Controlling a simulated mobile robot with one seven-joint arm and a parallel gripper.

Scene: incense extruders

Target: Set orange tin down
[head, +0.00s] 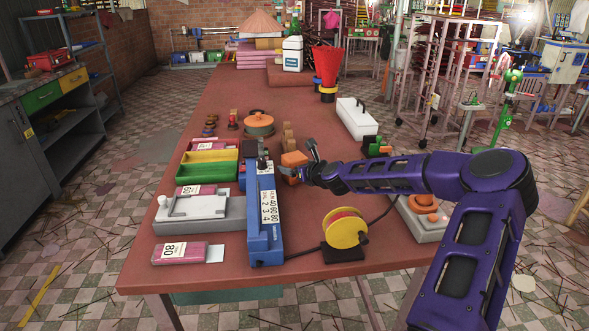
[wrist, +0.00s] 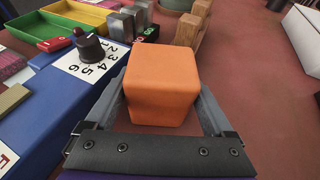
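The orange tin (wrist: 163,88) is a plain, rounded block between the two fingers of my gripper (wrist: 163,75) in the wrist view. The fingers press on its left and right sides, so my gripper is shut on it. In the head view the tin (head: 294,160) shows just right of the blue machine with the number card (head: 264,215). My gripper reaches it from the right. The tin looks upright. Its underside is hidden, and I cannot tell whether it touches the red-brown table (head: 218,102).
Wooden blocks (head: 289,137) stand just behind the tin. A yellow spool (head: 344,228) is in front, with a black cable beside it. A white case (head: 356,118) and a small green-and-black item (head: 377,146) stand to the right. Bare tabletop shows right of the tin in the wrist view.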

